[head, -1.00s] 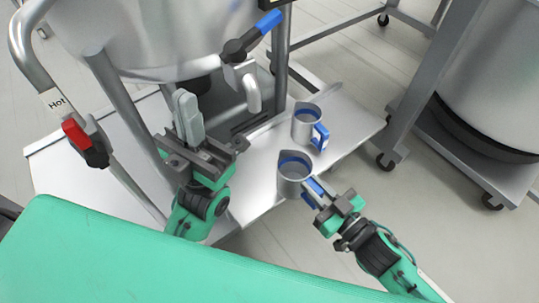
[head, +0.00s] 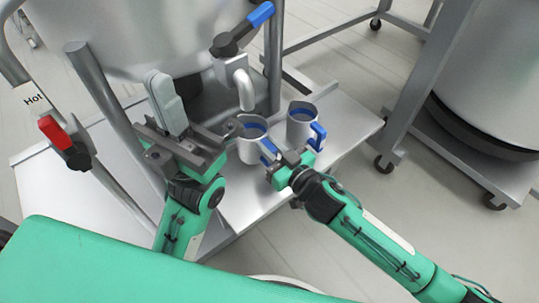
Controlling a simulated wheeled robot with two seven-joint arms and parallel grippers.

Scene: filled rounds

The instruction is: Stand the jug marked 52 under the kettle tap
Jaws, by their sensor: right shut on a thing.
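The kettle tap has a blue lever (head: 262,15) and a bent metal spout (head: 241,82) pointing down. A steel jug (head: 252,146) with a blue inner band and blue handle is just below and slightly to the right of the spout's end, over the shelf. My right gripper (head: 274,160) is shut on its handle. I cannot tell whether its base touches the shelf. A second, similar jug (head: 298,131) stands upright to its right, handle to the right. No number is legible on either jug. My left gripper (head: 166,104) is empty, its fingers together, left of the held jug.
The steel shelf (head: 338,135) has free room on its right. The large kettle (head: 150,35) fills the top left, with a red-handled valve labelled Hot (head: 55,130). Another wheeled stand (head: 440,160) is at the right.

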